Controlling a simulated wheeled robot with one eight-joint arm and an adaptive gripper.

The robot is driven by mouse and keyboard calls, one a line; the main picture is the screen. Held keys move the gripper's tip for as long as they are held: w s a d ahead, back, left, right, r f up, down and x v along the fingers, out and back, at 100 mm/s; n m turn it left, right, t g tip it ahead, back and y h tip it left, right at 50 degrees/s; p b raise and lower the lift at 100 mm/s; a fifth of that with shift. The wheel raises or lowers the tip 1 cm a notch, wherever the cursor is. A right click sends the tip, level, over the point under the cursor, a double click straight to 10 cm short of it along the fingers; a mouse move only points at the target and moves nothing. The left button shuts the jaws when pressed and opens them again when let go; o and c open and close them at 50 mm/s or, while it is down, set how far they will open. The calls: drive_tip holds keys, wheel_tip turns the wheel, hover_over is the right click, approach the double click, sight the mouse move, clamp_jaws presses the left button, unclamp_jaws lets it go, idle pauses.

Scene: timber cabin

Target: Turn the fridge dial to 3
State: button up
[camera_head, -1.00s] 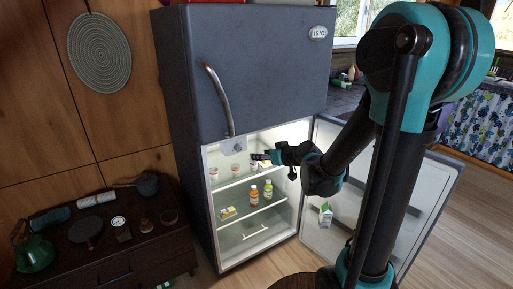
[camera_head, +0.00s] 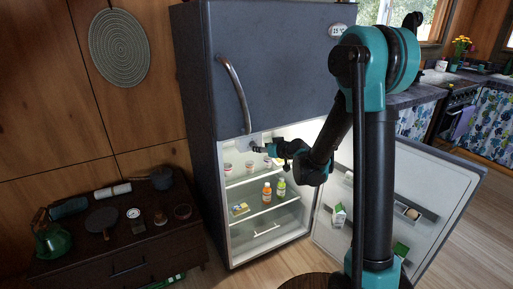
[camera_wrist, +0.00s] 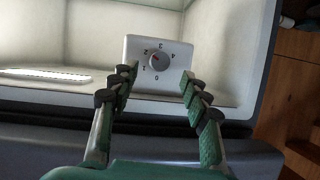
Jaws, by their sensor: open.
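The fridge dial (camera_wrist: 159,61) is a round grey knob on a white plate with numbers 0 to 4 around it. Its small red mark points to the upper left, close to the 2. My gripper (camera_wrist: 158,76) is open, with one finger on each side of the plate's lower part; I cannot tell whether it touches. In the head view my gripper (camera_head: 259,149) reaches into the top of the open fridge (camera_head: 204,130), in front of the dial plate, which it partly hides.
The fridge door (camera_head: 440,200) stands open on the right, with a carton (camera_head: 339,215) in it. Bottles (camera_head: 267,192) and cups stand on the shelves below my gripper. A dark low cabinet (camera_head: 110,255) with several items is on the left.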

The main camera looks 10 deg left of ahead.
drive_tip(key=shift+x, duration=2.65)
drive_tip(key=shift+c, duration=0.2)
clamp_jaws()
drive_tip(key=m+y, duration=0.1)
drive_tip(key=m, duration=0.1)
drive_tip(key=m+g+y, duration=0.1)
drive_tip(key=m+y, duration=0.1)
drive_tip(key=m, duration=0.1)
drive_tip(key=m+y, duration=0.2)
drive_tip(key=m, duration=0.1)
drive_tip(key=shift+w+d+f, duration=0.15)
drive_tip(key=shift+d+f, duration=0.1)
drive_tip(key=shift+m+g, duration=0.3)
